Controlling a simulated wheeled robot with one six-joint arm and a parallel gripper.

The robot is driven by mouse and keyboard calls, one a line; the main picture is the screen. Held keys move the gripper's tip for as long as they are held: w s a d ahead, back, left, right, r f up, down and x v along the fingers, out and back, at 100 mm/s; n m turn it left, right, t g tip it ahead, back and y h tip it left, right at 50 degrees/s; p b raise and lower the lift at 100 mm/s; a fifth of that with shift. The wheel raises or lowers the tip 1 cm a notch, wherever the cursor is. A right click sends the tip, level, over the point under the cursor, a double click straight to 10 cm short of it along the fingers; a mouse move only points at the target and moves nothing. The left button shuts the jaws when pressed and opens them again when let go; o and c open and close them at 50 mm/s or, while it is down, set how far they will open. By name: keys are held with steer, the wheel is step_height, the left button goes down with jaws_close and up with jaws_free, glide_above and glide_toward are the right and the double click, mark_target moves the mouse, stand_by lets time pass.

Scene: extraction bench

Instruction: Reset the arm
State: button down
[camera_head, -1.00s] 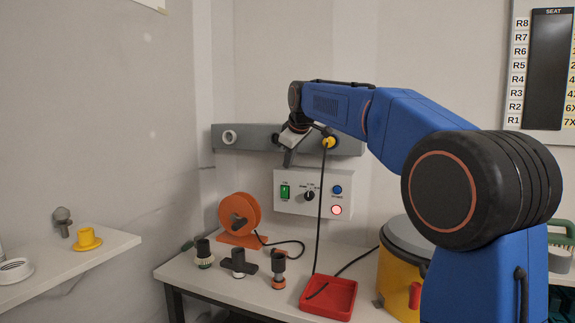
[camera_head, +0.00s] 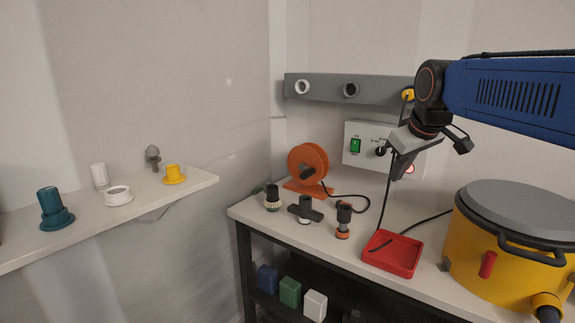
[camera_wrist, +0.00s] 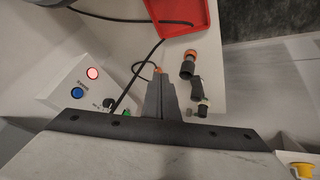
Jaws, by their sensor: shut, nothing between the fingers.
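My gripper (camera_head: 402,166) is shut and empty. It hangs from my blue arm in front of the control box and above the bench, to the upper right of the red tray. In the wrist view my gripper (camera_wrist: 160,78) points out over the bench, its fingers together. The control box (camera_head: 365,150) has a green switch, a black knob and a lit red button; my gripper hides part of its right side. The box also shows in the wrist view (camera_wrist: 62,92).
A red tray (camera_head: 384,262), several dark fittings (camera_head: 305,209) and an orange reel (camera_head: 301,170) stand on the bench (camera_head: 330,252). A yellow drum (camera_head: 468,245) is at right. A grey rail (camera_head: 325,88) runs along the wall. A shelf (camera_head: 128,208) at left holds teal, white and yellow parts.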

steer(key=s+d+f+m, duration=0.1)
steer(key=s+f+m, duration=0.1)
steer(key=s+f, duration=0.9)
steer(key=s+f+m+g, duration=0.1)
steer(key=s+f+m, duration=0.2)
steer(key=s+f, duration=0.8)
steer(key=s, duration=0.5)
steer(key=shift+d+f+g, duration=0.25)
steer(key=shift+d+g, duration=0.05)
steer(key=shift+d, duration=0.05)
